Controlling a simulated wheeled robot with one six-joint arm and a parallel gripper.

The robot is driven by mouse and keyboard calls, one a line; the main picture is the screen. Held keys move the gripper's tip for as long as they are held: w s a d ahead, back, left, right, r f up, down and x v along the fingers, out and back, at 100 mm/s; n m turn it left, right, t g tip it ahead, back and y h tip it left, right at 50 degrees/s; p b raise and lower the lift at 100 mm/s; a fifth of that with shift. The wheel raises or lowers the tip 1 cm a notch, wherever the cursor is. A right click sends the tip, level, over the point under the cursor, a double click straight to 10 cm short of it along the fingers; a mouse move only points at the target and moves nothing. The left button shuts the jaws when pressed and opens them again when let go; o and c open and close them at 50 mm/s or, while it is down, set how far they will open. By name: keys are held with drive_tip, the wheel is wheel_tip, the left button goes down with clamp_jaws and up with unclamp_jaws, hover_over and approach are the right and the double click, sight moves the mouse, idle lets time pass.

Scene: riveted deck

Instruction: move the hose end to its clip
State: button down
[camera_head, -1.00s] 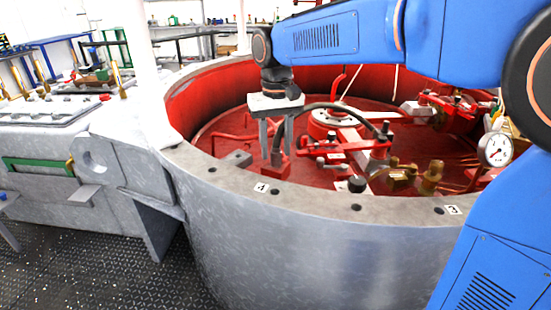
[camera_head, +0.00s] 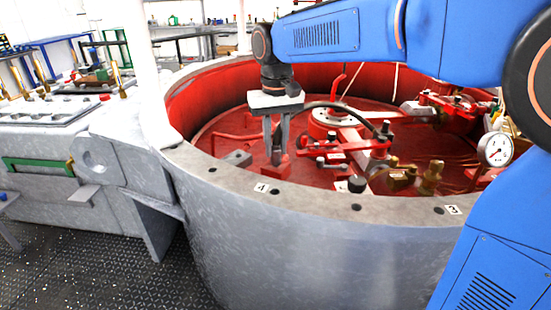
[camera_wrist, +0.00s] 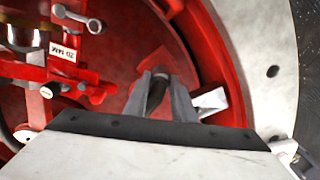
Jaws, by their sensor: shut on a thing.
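My gripper (camera_head: 276,152) points down inside the round red-lined well, with its two fingers shut on the hose end (camera_wrist: 157,88). The dark hose (camera_head: 340,107) arches from my gripper to the right, towards the red fittings. A small red block (camera_head: 277,170) sits on the well floor right under the fingertips; I cannot tell whether the hose end touches it. In the wrist view the dark hose end shows between the two grey fingers. I cannot make out the clip with certainty.
The thick grey rim (camera_head: 320,202) of the well stands close in front of my gripper. A grey block (camera_head: 237,158) lies left of it. Red valve fittings (camera_head: 365,150), brass parts (camera_head: 432,178) and a pressure gauge (camera_head: 495,149) crowd the right side.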

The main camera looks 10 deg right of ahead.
drive_tip(key=shift+r, duration=0.25)
drive_tip(key=shift+r, duration=0.7)
drive_tip(key=shift+r, duration=0.35)
drive_tip(key=shift+r, duration=0.35)
drive_tip(key=shift+r, duration=0.3)
idle(0.6)
